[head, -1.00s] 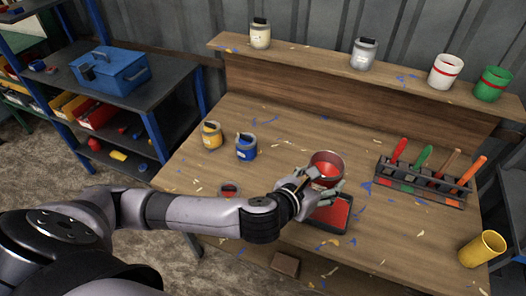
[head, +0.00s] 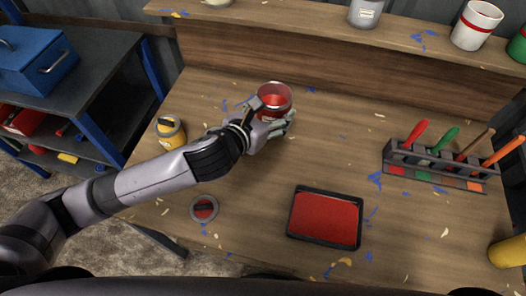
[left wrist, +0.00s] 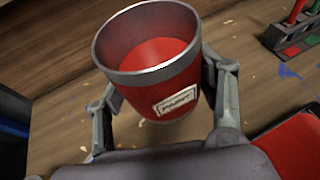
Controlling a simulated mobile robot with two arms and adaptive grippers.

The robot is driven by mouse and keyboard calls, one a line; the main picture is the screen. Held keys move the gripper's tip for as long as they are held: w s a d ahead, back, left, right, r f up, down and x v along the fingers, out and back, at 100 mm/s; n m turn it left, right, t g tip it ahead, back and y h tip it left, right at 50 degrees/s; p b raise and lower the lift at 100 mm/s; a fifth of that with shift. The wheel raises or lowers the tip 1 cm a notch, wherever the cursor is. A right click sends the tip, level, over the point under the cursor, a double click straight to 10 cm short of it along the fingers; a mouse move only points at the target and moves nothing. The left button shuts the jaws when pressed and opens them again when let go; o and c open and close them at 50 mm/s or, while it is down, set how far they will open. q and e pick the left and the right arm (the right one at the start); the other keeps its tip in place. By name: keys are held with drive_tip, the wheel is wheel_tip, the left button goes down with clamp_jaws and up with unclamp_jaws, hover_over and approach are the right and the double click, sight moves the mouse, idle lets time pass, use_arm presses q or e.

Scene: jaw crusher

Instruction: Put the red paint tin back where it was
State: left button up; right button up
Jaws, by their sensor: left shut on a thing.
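The open red paint tin (head: 274,99), with a silver rim and red paint inside, is over the back middle of the workbench. It also shows in the left wrist view (left wrist: 155,85), with its white label facing the camera. My left gripper (head: 270,116) is shut on the tin, one finger on each side of its body. I cannot tell whether the tin's base touches the bench. A round lid with a red centre (head: 204,208) lies on the bench at the front left. My right gripper is not in view.
A yellow tin (head: 170,132) stands left of my arm. A black tray of red paint (head: 325,218) lies front centre. A rack of coloured-handled tools (head: 440,166) and a yellow cup (head: 508,251) are right. The shelf (head: 300,27) behind holds several tins.

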use_arm(q)
drive_tip(key=b, duration=0.1)
hover_over(269, 163)
wheel_tip(269, 163, down, 15)
drive_tip(key=shift+r, duration=0.1)
drive_tip(key=shift+f+b, duration=0.35)
drive_tip(key=shift+f, duration=2)
drive_tip(key=shift+f, duration=0.1)
drive_tip(key=o, duration=1.7)
drive_tip(key=shift+c, duration=0.2)
drive_tip(key=shift+s+a, duration=0.1)
drive_tip(key=v, duration=1)
drive_tip(key=shift+s+a, duration=0.25)
drive_tip(key=shift+s, duration=0.05)
drive_tip(key=shift+s+a+r, duration=0.2)
drive_tip(key=shift+s+r, duration=0.2)
drive_tip(key=shift+r, duration=0.05)
